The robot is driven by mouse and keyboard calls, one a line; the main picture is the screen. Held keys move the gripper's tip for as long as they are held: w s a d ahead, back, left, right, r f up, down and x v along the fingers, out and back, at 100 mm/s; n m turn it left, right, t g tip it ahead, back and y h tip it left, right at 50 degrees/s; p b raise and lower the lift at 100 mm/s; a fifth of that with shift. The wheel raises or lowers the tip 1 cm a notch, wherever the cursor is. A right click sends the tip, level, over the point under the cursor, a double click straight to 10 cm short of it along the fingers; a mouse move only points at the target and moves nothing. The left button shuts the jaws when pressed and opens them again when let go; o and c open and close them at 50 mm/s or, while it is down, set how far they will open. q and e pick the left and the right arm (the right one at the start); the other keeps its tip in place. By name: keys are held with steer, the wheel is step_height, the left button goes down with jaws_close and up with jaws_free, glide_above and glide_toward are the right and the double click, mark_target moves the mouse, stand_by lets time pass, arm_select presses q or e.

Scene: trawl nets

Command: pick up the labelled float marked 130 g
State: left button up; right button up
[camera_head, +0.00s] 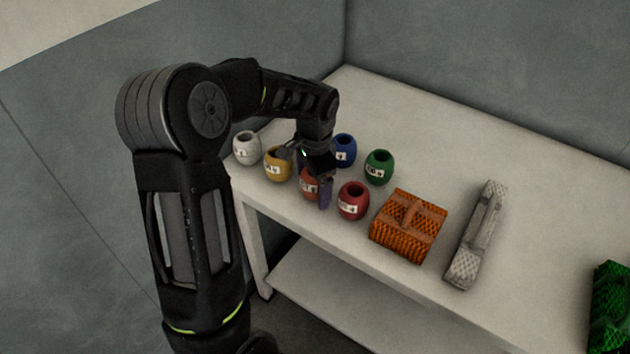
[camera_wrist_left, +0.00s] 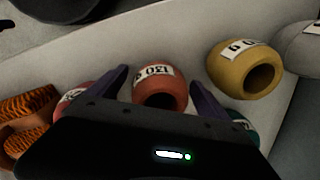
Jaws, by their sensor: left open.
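The float marked 130 g (camera_wrist_left: 160,90) is orange-red with an open top. In the left wrist view its white label shows upside down, and it sits between the two finger tips. In the head view this float (camera_head: 307,186) stands near the table's front edge, partly hidden by my gripper. My left gripper (camera_head: 308,172) is open, pointing down at the float; its purple fingers also show in the left wrist view (camera_wrist_left: 160,80), one on each side. I cannot tell whether they touch it. My right gripper is not in view.
A yellow float (camera_head: 277,163), a white float (camera_head: 247,148), a red float (camera_head: 352,201), a blue float (camera_head: 344,150) and a green float (camera_head: 379,167) stand close around. An orange net block (camera_head: 408,226) and a grey net piece (camera_head: 476,235) lie to the right on the white table (camera_head: 535,205).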

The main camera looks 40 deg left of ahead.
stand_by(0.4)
arm_select(q)
steer(key=c, duration=1.5)
steer(key=shift+r, duration=0.1)
step_height(320, 180, up, 10)
steer(key=shift+f, duration=0.1)
